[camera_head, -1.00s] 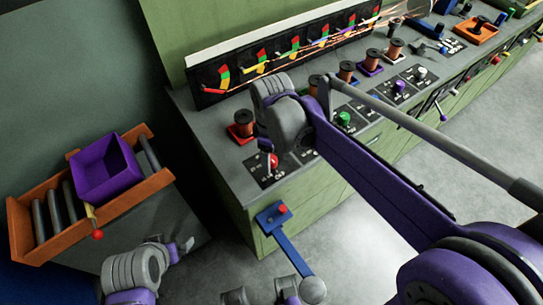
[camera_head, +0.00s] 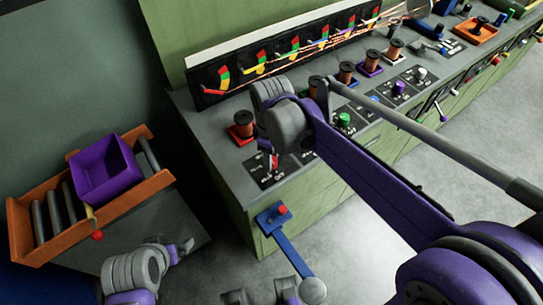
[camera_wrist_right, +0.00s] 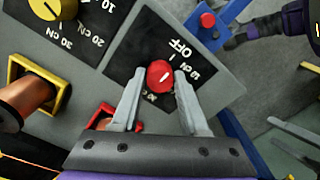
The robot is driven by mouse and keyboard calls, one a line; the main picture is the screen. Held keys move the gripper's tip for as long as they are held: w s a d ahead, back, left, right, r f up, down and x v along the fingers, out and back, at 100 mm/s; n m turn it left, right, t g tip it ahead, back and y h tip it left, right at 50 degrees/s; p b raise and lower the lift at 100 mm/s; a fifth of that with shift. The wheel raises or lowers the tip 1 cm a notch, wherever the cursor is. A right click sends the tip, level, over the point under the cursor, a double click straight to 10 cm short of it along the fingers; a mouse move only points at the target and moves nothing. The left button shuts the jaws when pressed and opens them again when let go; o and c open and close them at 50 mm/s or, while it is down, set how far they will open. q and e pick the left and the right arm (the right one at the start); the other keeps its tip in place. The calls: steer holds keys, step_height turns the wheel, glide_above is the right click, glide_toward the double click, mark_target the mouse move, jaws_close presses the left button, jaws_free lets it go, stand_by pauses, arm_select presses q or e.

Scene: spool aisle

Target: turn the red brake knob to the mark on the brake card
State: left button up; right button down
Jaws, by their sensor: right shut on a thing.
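The red brake knob (camera_wrist_right: 160,75) sits on a black brake card (camera_wrist_right: 200,92) at the near corner of the bench; it also shows in the head view (camera_head: 274,161). A white line on the knob points up and right, toward the OFF and 10 cN side. The other print on the card is partly hidden by my fingers. My right gripper (camera_wrist_right: 159,78) is shut on the knob, one finger on each side; in the head view (camera_head: 268,160) it reaches down over the card. My left gripper (camera_head: 187,246) is low at the left, away from the bench; its jaw opening is unclear.
A copper spool in a red holder (camera_head: 242,125) stands beside the card. More spools, cards and coloured knobs line the bench behind my right arm. A blue bracket with a red button (camera_head: 282,209) juts from the bench front. A purple bin (camera_head: 105,170) sits on an orange roller rack (camera_head: 140,195).

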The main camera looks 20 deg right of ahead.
steer(key=shift+m, duration=0.3)
steer(key=m+p, duration=0.1)
steer(key=m, duration=0.3)
steer(key=shift+m+p, duration=0.3)
steer(key=shift+m, duration=2.2)
steer(key=shift+c, duration=2.1)
jaws_free()
step_height(320, 180, up, 11)
steer(key=p, duration=0.1)
steer(key=shift+f, duration=0.1)
